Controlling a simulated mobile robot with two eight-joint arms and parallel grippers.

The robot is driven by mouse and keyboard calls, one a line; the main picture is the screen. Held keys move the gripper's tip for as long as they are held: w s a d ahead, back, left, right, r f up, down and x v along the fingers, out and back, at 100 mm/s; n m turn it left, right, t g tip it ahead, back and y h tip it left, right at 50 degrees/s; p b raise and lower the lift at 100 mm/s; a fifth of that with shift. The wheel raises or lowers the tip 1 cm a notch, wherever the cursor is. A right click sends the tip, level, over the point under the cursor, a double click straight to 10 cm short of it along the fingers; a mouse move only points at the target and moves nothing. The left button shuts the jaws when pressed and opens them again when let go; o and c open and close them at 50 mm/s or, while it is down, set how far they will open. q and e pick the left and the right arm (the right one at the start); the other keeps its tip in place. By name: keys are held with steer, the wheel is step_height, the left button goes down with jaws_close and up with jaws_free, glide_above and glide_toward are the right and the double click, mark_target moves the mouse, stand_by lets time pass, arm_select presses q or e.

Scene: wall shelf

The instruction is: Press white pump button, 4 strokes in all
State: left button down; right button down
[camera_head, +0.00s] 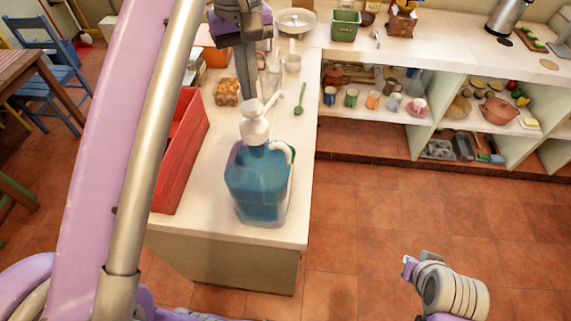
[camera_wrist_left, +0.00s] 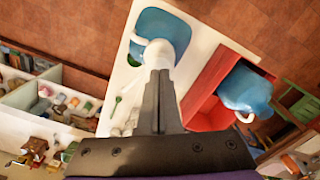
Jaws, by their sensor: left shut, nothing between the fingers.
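A blue translucent jug (camera_head: 258,180) with a white pump button (camera_head: 254,129) on top stands upright near the front end of the counter. The jug (camera_wrist_left: 165,28) and pump button (camera_wrist_left: 159,55) also show in the left wrist view. My left gripper (camera_head: 247,95) points down with its fingers together and empty. Its fingertips (camera_wrist_left: 160,72) are at the top of the pump button, touching or very close; I cannot tell which. The button's full height is hard to judge. My right gripper (camera_head: 411,266) is low over the floor at the right, away from the jug, its fingers unclear.
A red crate (camera_head: 187,150) stands left of the jug; in the wrist view it holds another blue jug (camera_wrist_left: 246,90). A green spoon (camera_head: 300,99), white mug (camera_head: 292,63) and brown block (camera_head: 227,92) lie behind. Shelves with cups (camera_head: 372,101) are at right.

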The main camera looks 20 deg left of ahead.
mark_target(251, 105)
arm_select(q)
steer(key=shift+w+f, duration=0.1)
arm_select(e)
steer(key=shift+f, duration=0.1)
